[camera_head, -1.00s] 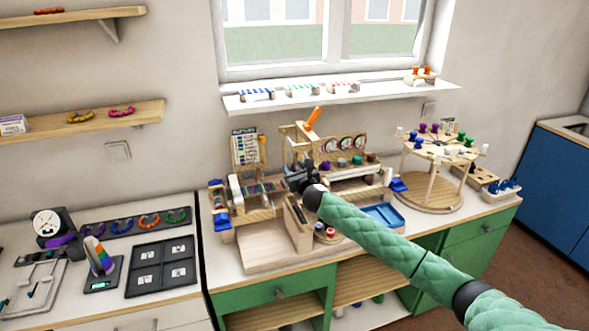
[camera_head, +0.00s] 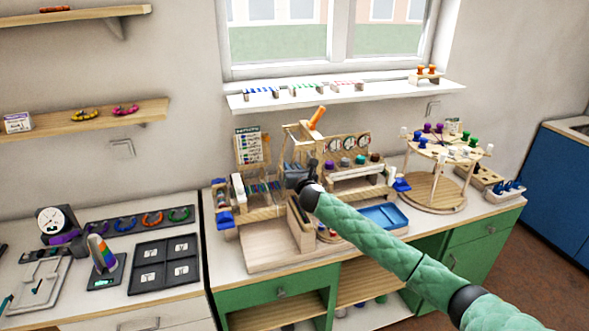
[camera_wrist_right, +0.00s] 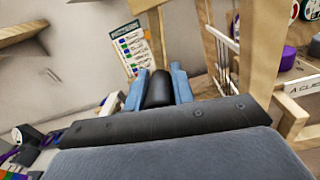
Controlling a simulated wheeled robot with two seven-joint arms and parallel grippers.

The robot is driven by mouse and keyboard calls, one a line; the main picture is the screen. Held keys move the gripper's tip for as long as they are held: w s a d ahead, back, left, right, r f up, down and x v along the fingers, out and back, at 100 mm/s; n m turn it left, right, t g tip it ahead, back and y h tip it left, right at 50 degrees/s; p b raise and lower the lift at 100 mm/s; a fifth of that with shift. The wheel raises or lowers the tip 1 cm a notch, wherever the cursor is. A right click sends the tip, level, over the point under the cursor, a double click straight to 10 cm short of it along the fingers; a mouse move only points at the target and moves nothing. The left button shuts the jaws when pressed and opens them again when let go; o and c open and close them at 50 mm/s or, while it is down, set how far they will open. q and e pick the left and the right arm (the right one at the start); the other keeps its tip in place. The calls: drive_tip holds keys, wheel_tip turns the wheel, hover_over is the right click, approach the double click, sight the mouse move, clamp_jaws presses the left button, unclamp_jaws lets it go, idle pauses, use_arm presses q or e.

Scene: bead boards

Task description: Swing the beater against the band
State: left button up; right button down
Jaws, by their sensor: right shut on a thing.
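A wooden loom (camera_head: 242,213) stands on the workbench, with a short striped band (camera_head: 262,188) across its left part. My right gripper (camera_head: 297,172) is over the loom, just right of the band. In the right wrist view my gripper (camera_wrist_right: 158,92) is shut on a black rounded grip (camera_wrist_right: 158,90) between its two blue-grey fingers. The grip appears to be the beater's handle; the rest of the beater is hidden behind the gripper. Whether the beater touches the band cannot be told. My left gripper is not in view.
A wooden frame with an orange handle (camera_head: 317,118) rises behind my gripper. A printed card (camera_head: 251,146) stands behind the loom.

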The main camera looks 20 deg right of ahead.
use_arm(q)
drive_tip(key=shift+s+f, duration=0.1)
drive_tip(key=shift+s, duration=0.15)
use_arm(e)
drive_tip(key=shift+a, duration=0.15)
